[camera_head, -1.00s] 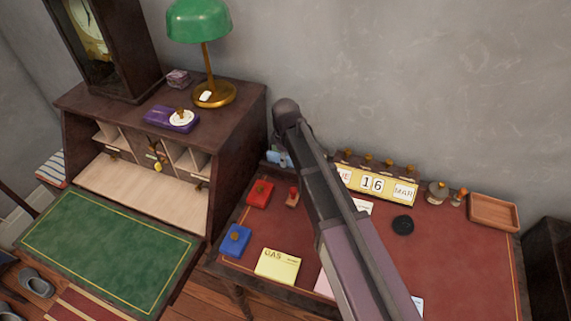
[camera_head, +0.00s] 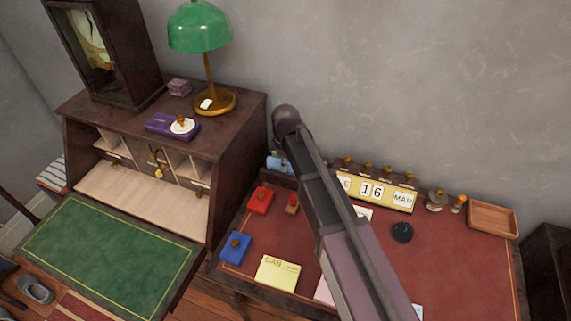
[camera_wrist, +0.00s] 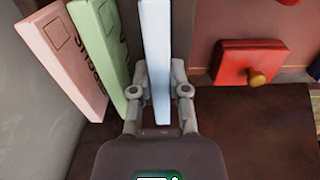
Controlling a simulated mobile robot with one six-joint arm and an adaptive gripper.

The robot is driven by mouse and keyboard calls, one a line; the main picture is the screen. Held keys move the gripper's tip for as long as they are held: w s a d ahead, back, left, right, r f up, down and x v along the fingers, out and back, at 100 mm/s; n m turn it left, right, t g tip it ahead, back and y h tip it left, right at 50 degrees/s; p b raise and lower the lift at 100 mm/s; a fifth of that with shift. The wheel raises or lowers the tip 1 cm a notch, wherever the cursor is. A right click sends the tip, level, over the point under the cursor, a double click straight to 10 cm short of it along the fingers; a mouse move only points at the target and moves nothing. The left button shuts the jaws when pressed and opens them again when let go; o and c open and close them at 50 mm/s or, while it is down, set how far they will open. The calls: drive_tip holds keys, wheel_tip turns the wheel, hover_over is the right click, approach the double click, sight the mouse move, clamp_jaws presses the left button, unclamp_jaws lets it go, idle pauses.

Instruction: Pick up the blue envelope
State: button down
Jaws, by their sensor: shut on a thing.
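The blue envelope (camera_wrist: 155,35), pale blue and seen nearly edge-on, stands upright between the fingers of my gripper (camera_wrist: 158,76) in the wrist view. The fingers are closed on its two sides. A green envelope (camera_wrist: 100,45) and a pink envelope (camera_wrist: 62,55) lean just to its left, both with dark lettering. In the head view my arm covers much of this spot. Only a small light blue patch (camera_head: 279,163) shows beside the arm, at the back left of the red-topped desk.
A red box with a brass knob (camera_wrist: 248,65) is right of my gripper. The red-topped desk (camera_head: 455,255) also holds a blue box (camera_head: 235,248), a yellow GAS envelope (camera_head: 277,272), a date calendar (camera_head: 375,192) and a wooden tray (camera_head: 492,218). A grey wall (camera_head: 420,80) stands behind.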

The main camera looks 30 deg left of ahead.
drive_tip(key=shift+r+p, duration=4.4)
drive_tip(key=shift+r, duration=0.2)
drive_tip(key=shift+s, duration=0.15)
